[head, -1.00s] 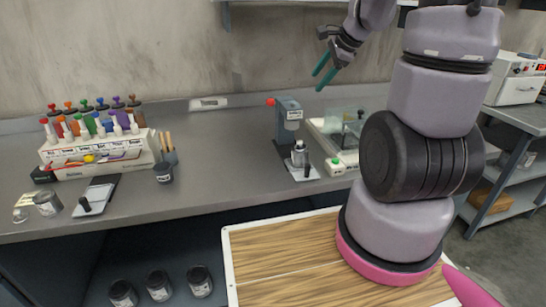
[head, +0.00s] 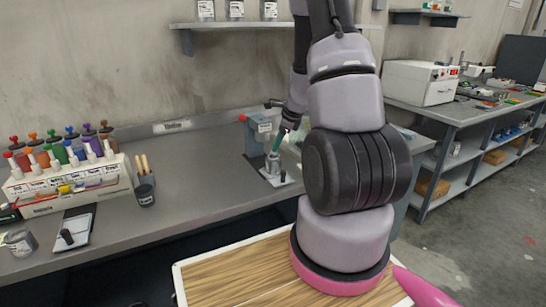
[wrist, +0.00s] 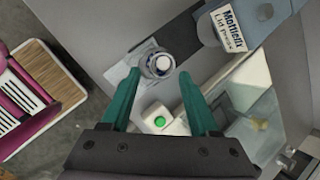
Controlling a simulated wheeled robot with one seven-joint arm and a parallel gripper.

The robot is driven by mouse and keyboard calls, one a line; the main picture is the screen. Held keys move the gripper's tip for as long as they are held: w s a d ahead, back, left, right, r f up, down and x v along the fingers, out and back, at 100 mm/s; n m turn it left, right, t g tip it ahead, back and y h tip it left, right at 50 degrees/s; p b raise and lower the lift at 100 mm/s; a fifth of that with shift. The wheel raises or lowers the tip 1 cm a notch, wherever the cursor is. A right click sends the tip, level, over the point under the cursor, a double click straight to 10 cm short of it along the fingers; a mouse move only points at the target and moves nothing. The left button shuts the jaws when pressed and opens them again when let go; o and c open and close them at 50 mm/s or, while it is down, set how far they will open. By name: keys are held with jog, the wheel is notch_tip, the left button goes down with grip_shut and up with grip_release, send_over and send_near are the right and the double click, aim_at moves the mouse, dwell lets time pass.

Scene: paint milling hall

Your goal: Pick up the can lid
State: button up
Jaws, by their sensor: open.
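My gripper (head: 281,140) is open and points down at the bench beside the lid press. Its teal fingers (wrist: 160,78) are apart in the wrist view. A small round metal piece with a pale top (wrist: 157,65) lies just beyond and between the fingertips, on a light plate; it also shows in the head view (head: 272,163), partly behind a finger. I cannot tell whether this is the can lid or a small container. The grey lid press (head: 262,127) stands right behind it, and its labelled body (wrist: 232,30) shows in the wrist view.
A white box with a green button (wrist: 160,120) sits close under the fingers, next to a clear-walled case (wrist: 255,115). A paint rack (head: 75,180), a brush cup (head: 145,190) and a grey can (head: 20,243) stand left.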

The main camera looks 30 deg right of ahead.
aim_at(273, 154)
jog(key=x, duration=0.5)
jog(key=shift+w+d+f, duration=0.1)
jog(key=shift+w+d, duration=0.15)
grip_shut()
